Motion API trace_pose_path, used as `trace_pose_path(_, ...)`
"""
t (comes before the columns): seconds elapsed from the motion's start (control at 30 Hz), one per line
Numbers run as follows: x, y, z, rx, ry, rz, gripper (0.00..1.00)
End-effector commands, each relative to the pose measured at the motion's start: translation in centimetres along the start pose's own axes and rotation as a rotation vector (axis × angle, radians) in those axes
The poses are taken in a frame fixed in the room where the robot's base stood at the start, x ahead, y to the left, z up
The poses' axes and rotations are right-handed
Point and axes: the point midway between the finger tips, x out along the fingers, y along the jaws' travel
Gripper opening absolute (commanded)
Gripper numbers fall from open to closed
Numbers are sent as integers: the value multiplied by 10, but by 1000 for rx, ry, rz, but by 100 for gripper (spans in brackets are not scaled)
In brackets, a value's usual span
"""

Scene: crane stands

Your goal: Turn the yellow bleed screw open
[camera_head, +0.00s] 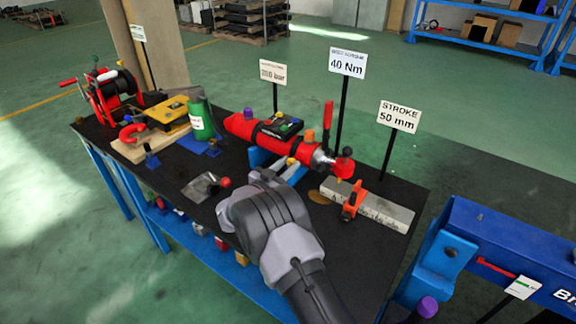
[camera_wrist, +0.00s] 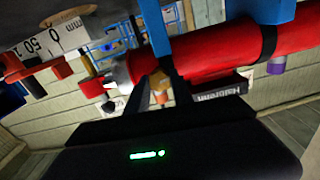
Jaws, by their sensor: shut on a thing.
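A red hydraulic cylinder (camera_head: 243,125) lies on a blue cradle (camera_head: 262,157) on the black table. It also shows large in the wrist view (camera_wrist: 215,50). My gripper (camera_head: 284,170) is at the near side of the cylinder, below its rod end. It is shut on a small yellow piece (camera_head: 292,161) at its tip, which I take for the yellow bleed screw. The hold itself is mostly hidden by the gripper. An orange cap (camera_head: 309,135) and a purple cap (camera_head: 248,113) sit on the cylinder. My gripper's dark body with a green light fills the bottom of the wrist view.
A grey scale bar (camera_head: 385,211) with an orange clamp (camera_head: 353,201) lies right of my gripper. A green bottle (camera_head: 201,120), yellow case (camera_head: 165,110) and red reel (camera_head: 110,90) stand further left. Sign posts stand behind the cylinder.

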Motion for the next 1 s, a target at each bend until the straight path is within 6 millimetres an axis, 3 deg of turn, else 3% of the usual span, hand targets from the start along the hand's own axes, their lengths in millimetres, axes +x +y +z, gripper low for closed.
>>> trace_pose_path(0.23,0,0,0,-7,-1,0,0)
trace_pose_path(0.27,0,0,0,-7,-1,0,34)
trace_pose_path(0.33,0,0,0,-6,-1,0,48)
trace_pose_path(0.37,0,0,0,-6,-1,0,50)
trace_pose_path(0.73,-8,-1,-1,-5,-2,-2,50)
trace_pose_path(0.87,-38,-2,-4,-8,-1,-4,50)
trace_pose_path(1.0,-85,-2,-4,-7,-2,-6,50)
